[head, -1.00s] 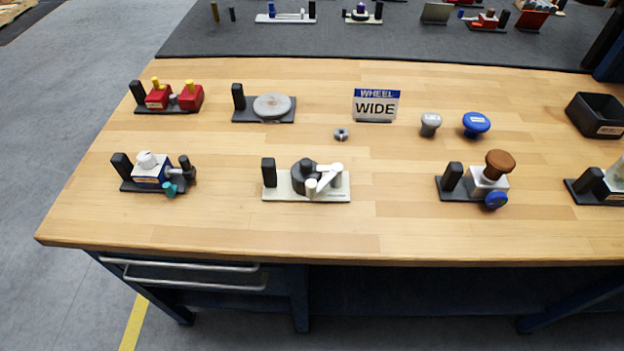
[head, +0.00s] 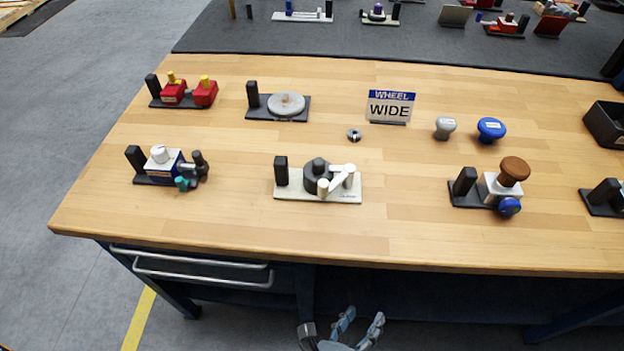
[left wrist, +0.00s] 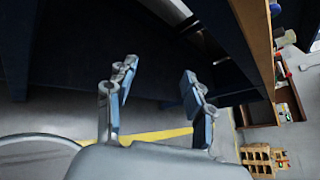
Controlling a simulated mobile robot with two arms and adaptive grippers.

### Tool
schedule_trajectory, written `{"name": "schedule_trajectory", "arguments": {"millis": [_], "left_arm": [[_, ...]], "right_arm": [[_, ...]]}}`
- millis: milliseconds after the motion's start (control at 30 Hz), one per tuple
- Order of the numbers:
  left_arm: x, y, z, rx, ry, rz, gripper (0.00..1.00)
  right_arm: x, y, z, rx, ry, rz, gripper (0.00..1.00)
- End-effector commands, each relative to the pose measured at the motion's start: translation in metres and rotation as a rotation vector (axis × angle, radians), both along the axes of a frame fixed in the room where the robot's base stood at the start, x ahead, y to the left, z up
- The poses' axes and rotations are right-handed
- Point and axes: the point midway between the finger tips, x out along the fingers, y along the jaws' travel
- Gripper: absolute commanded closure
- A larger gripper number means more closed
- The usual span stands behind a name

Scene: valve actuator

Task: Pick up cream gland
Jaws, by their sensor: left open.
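A cream device (head: 318,188) stands near the front middle of the wooden table in the head view. It has a cream base plate, a black upright post at its left, a dark grey round body, and a cream arm (head: 338,181) with a cylindrical end. I cannot tell for sure which cream part is the gland. My left gripper (head: 364,316) is low at the bottom of the head view, in front of and apart from the table. It is open and empty; its two blue-grey fingers also show spread in the left wrist view (left wrist: 160,70). My right gripper is not in view.
The table's front edge (head: 420,264) and a drawer handle (head: 200,274) lie near my left gripper. A blue-and-white device (head: 163,168) stands left of the cream one, a brown-knobbed device (head: 495,186) right. A WHEEL WIDE sign (head: 389,106) stands behind. Bare wood surrounds them.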

Motion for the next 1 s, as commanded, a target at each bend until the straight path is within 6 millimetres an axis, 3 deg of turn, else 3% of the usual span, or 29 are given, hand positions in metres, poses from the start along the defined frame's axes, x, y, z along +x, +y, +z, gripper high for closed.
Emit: {"name": "schedule_trajectory", "arguments": {"millis": [33, 167, 200, 267, 400, 600, 767, 1000], "left_arm": [[0.002, -0.008, 0.034, 0.053, -0.109, -0.037, 0.47], [0.005, -0.018, 0.109, 0.212, -0.373, -0.095, 0.47], [0.009, -0.015, 0.131, 0.263, -0.444, -0.09, 0.47], [0.032, 0.011, 0.15, 0.341, -0.51, -0.025, 0.47], [0.081, 0.083, 0.159, 0.416, -0.508, 0.163, 0.47], [0.121, 0.163, 0.178, 0.465, -0.502, 0.375, 0.47], [0.137, 0.188, 0.185, 0.477, -0.502, 0.441, 0.47], [0.177, 0.19, 0.186, 0.475, -0.503, 0.445, 0.47]], "right_arm": [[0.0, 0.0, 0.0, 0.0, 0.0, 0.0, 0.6], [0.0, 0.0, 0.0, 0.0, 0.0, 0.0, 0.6], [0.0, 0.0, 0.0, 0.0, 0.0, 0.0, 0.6], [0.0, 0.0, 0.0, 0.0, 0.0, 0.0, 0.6], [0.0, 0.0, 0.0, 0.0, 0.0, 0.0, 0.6], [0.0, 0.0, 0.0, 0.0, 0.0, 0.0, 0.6], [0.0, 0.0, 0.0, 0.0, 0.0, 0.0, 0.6], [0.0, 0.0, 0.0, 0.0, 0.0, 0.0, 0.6]]}}
